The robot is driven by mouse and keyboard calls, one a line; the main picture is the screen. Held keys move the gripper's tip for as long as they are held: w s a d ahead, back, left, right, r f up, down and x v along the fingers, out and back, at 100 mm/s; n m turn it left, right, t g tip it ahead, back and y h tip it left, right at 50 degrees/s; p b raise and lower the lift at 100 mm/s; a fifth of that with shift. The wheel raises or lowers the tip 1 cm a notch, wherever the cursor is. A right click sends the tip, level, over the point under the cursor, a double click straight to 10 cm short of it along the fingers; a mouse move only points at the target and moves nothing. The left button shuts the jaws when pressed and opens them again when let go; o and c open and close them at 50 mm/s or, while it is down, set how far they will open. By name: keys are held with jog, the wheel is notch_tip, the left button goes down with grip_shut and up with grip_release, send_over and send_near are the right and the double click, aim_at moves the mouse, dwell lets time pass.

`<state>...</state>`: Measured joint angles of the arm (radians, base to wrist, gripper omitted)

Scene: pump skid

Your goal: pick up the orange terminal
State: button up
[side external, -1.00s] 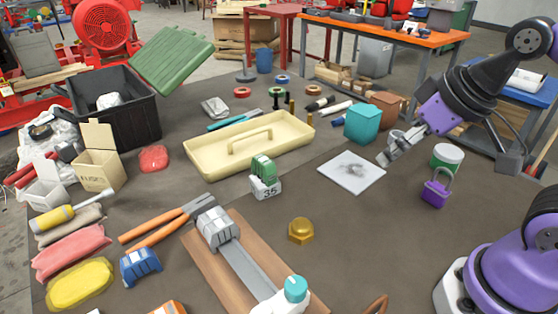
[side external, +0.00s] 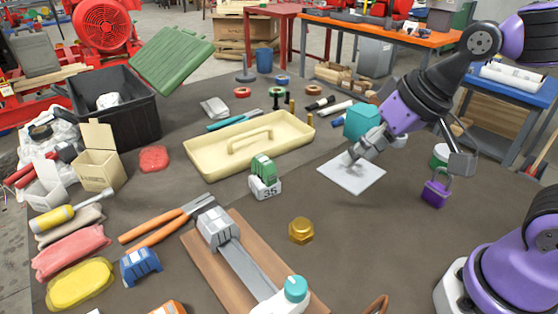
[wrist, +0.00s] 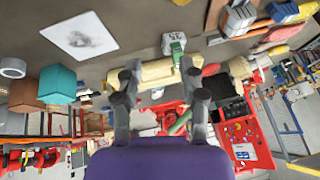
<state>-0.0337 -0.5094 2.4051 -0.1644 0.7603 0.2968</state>
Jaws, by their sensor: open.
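An orange piece (side external: 166,308), probably the orange terminal, shows at the bottom edge of the side view and is mostly cut off by the frame. A blue terminal (side external: 140,266) sits behind it. A grey terminal (side external: 217,229) sits on the metal rail. A green terminal (side external: 263,168) sits on a white block marked 35. My gripper (side external: 356,154) is open and empty above the white plate, far right of the orange piece. Its two fingers also show apart in the wrist view (wrist: 160,82).
The rail lies on a wooden board (side external: 204,262). Orange-handled pliers (side external: 165,222) lie beside it. A brass nut (side external: 301,230), a purple padlock (side external: 436,188), a cream tray (side external: 208,164) and a teal box (side external: 361,122) stand around. The mat right of the nut is clear.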

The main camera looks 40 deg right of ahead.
jog(key=w+a+f+m+g+y, duration=0.1)
jog(key=w+a+f+m+y, duration=0.25)
jog(key=a, duration=0.35)
jog(key=m+g+y, duration=0.3)
jog(key=m+y, duration=0.3)
jog(key=m, duration=0.2)
send_near(178, 307)
jog(key=shift+w+d+f+n, duration=0.15)
jog(key=shift+w+d, duration=0.25)
jog(key=shift+w, duration=0.2)
jog(key=shift+w+d+f+n, duration=0.1)
jog(key=shift+w+d+f, duration=0.05)
jog(key=shift+w+d, duration=0.35)
jog(key=a+f+m, duration=0.1)
jog(key=a+f+m+g+y, duration=0.1)
jog(key=a+m, duration=0.1)
jog(key=s+a+f+m+y, duration=0.1)
jog(key=m, duration=0.1)
jog(key=shift+a, duration=0.4)
jog(key=shift+m, duration=0.3)
jog(key=x, duration=1)
jog(key=shift+s+a+r, duration=0.15)
jog(key=shift+s+r, duration=0.05)
jog(key=shift+r, duration=0.15)
jog(key=shift+c, duration=0.4)
grip_shut()
